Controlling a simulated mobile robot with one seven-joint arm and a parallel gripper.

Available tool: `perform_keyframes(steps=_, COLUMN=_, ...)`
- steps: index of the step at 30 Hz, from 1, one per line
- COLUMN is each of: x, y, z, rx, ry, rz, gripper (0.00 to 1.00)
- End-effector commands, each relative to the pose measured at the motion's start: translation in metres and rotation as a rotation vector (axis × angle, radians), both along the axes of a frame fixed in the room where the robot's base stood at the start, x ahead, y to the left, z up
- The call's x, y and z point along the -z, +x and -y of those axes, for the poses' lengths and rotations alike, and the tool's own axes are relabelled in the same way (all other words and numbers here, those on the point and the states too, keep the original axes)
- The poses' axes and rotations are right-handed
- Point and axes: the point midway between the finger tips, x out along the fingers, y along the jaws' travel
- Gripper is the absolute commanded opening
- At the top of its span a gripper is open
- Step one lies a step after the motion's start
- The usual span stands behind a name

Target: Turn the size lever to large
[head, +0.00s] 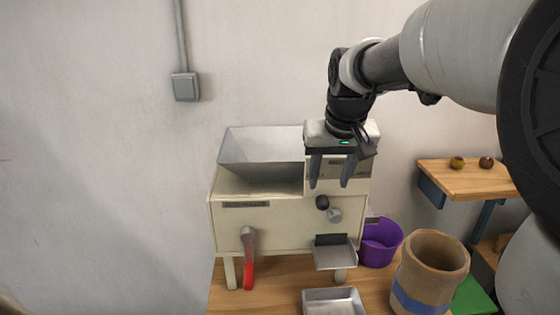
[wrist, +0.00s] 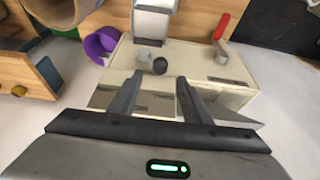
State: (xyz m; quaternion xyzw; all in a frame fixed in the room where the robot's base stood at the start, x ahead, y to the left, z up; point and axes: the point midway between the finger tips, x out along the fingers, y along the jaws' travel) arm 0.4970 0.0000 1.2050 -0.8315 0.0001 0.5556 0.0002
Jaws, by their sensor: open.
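The cream machine (head: 285,228) stands on a wooden table, with a metal hopper on top. On its front left a grey lever with a red handle (head: 248,274) hangs straight down; it also shows in the wrist view (wrist: 222,27). A black knob (head: 322,202) and a grey knob (head: 335,215) sit on the front right; the wrist view shows the black knob (wrist: 160,66) and grey knob (wrist: 144,54). No size marking is readable. My gripper (head: 330,185) is open and empty, pointing down above the two knobs, apart from the lever.
A metal chute (head: 334,257) projects below the knobs, above a metal tray (head: 334,301). A purple bucket (head: 381,241) and a brown pot with a blue band (head: 430,270) stand to the right. A wooden shelf (head: 465,181) holds two small round things. Space left of the machine is clear.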

Motion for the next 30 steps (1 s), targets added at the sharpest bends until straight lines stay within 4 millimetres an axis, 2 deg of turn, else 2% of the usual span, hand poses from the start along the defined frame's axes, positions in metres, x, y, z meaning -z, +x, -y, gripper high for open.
perform_keyframes(steps=1, x=0.014, y=0.004, z=0.000, rx=0.000, ry=0.000, rz=-0.005, gripper=0.44)
perform_keyframes(steps=3, x=0.027, y=0.010, z=0.000, rx=0.000, ry=0.000, rz=-0.005, gripper=0.44)
perform_keyframes(steps=10, x=0.063, y=0.025, z=0.000, rx=0.000, ry=0.000, rz=-0.003, gripper=0.44)
perform_keyframes(steps=16, x=0.076, y=0.031, z=0.000, rx=0.000, ry=0.000, rz=-0.001, gripper=0.44)
perform_keyframes(steps=25, x=0.077, y=0.032, z=0.000, rx=0.000, ry=0.000, rz=0.000, gripper=0.44)
perform_keyframes(steps=30, x=0.077, y=0.032, z=0.000, rx=0.000, ry=0.000, rz=0.000, gripper=0.15)
